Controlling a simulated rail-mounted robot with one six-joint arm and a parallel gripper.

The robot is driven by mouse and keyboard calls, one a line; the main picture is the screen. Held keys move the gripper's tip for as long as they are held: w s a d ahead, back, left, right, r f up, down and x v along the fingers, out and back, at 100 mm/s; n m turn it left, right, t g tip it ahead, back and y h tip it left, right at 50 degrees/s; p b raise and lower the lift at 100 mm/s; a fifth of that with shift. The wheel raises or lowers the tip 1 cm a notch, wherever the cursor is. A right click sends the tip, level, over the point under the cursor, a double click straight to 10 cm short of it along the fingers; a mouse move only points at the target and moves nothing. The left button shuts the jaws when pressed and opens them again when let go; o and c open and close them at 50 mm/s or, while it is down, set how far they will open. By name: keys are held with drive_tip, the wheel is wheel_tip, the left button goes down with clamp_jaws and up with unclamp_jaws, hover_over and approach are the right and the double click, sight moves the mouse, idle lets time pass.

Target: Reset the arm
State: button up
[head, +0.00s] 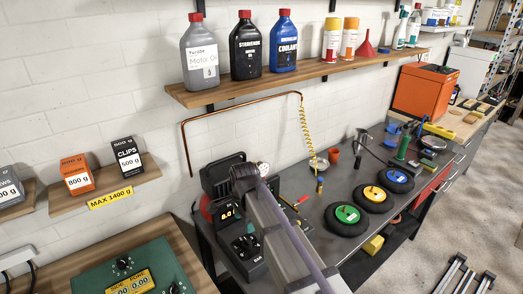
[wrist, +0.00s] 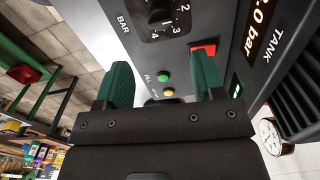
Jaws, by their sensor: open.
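My gripper (wrist: 163,72) shows in the wrist view with two green fingers spread apart and nothing between them. It is close to a dark control panel (wrist: 188,25). A green button (wrist: 162,76) and a yellow button (wrist: 168,92) show between the fingers. A red part (wrist: 203,50) of the panel sits by the right fingertip; I cannot tell whether they touch. A knob (wrist: 160,12) marked BAR is above. In the head view my arm reaches over the dark bench to the black machine (head: 248,245); the fingers cannot be made out there.
A round white gauge (wrist: 270,135) is at the right of the wrist view. In the head view, green (head: 346,214), yellow (head: 374,194) and blue (head: 396,176) hubbed wheels lie right of my arm. A coiled yellow hose (head: 305,130) hangs behind. Bottles stand on a wooden shelf (head: 300,76).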

drive_tip(key=s+d+n, duration=0.5)
drive_tip(key=s+d, duration=0.2)
drive_tip(key=d, duration=0.6)
drive_tip(key=s+d+n, duration=0.5)
drive_tip(key=s+d, duration=0.2)
drive_tip(key=d, duration=0.6)
drive_tip(key=shift+s+n, duration=0.15)
drive_tip(key=shift+n, duration=0.25)
